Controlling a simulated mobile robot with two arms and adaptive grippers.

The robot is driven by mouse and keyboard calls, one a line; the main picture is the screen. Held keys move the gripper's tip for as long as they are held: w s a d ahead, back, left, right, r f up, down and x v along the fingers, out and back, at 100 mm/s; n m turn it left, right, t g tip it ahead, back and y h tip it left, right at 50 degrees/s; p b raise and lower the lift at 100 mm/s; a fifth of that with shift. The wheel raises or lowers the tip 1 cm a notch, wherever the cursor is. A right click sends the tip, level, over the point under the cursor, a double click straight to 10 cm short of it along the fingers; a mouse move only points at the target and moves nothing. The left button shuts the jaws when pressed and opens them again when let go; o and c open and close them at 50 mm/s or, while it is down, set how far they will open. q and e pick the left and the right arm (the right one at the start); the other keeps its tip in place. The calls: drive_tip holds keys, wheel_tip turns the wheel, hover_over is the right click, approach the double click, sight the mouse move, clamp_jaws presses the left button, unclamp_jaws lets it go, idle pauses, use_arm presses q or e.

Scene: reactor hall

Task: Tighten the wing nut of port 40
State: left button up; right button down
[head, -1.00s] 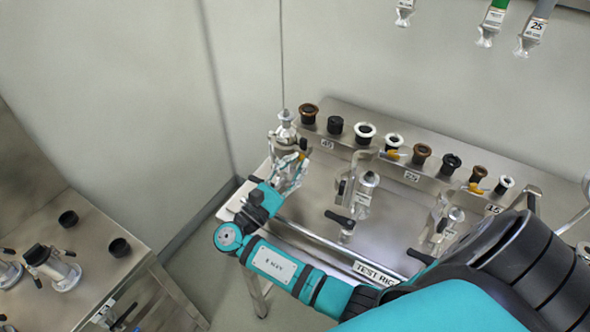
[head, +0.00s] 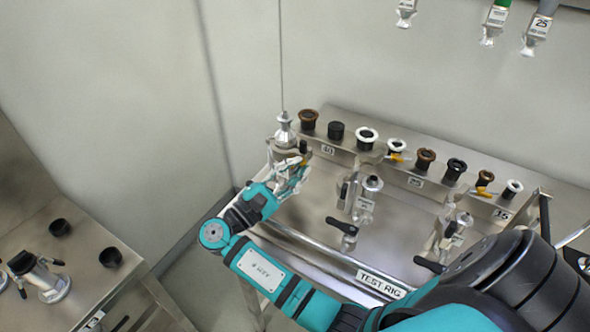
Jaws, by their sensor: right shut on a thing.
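Port 40 is at the left end of the test rig, by the label 40 (head: 328,150). A silver fitting (head: 284,132) stands there upright, with a thin line rising from its top. My right gripper (head: 291,172) is just below and in front of this fitting, at the clamp there. It is shut on a small part, apparently the wing nut, which its fingers hide. How far the nut is turned cannot be seen. My left gripper is not in view.
The test rig rail (head: 380,170) carries several brown, black and white caps. Valves with black handles (head: 341,226) stand in front of it. A side bench (head: 85,240) at left holds black cups and a metal fitting. Labelled hoses (head: 537,35) hang at top right.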

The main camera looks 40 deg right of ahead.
drive_tip(key=shift+r, duration=0.15)
drive_tip(key=c, duration=1.4)
unclamp_jaws()
drive_tip(key=shift+c, duration=0.2)
drive_tip(key=shift+v, duration=3.8)
